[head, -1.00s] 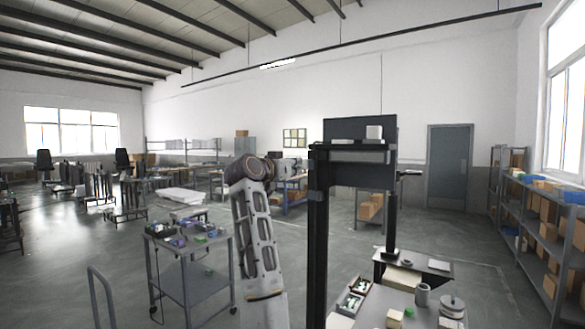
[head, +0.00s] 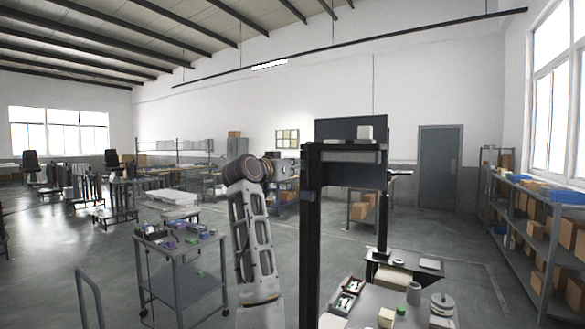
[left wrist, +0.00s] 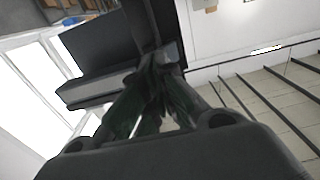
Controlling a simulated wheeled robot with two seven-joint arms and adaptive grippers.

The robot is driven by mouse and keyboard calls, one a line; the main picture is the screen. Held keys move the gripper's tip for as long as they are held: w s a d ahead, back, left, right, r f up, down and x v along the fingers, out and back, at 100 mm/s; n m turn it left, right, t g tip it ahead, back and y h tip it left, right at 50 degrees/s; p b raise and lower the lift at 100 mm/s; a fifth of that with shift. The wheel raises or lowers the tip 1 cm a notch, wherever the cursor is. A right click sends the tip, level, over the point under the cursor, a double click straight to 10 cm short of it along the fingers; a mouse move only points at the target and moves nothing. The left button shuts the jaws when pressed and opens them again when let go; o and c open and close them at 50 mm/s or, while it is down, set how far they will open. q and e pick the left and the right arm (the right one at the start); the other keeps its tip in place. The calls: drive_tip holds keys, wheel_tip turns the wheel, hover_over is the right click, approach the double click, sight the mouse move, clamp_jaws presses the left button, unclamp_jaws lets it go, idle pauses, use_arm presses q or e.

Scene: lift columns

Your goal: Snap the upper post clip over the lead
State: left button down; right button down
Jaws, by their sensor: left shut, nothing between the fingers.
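The black lift column post (head: 309,230) stands upright in the head view, with a dark panel (head: 350,172) beside it. My left gripper (head: 290,169) reaches the post's left side at upper height, its tips hard to make out there. In the left wrist view, the gripper's dark fingers (left wrist: 158,68) are together and empty, with the tips at or very near the post. A small grey block (left wrist: 173,53) on the post beside the tips may be the upper clip; whether it is open or closed cannot be told. I cannot make out the lead. My right gripper is out of view.
A bench (head: 375,302) with small trays, a grey cup (head: 414,293) and a round spool-like item (head: 442,304) stands low by the post. A grey trolley (head: 182,262) is at left. Loaded shelves (head: 540,225) line the right. Open floor lies between.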

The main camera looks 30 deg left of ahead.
use_arm(q)
drive_tip(key=shift+w+p, duration=0.45)
drive_tip(key=shift+w, duration=0.5)
drive_tip(key=shift+s, duration=0.2)
idle(0.4)
drive_tip(key=s+b, duration=0.2)
drive_tip(key=s, duration=0.4)
drive_tip(key=shift+s+a, duration=0.2)
drive_tip(key=shift+s, duration=0.15)
idle(0.6)
idle(0.4)
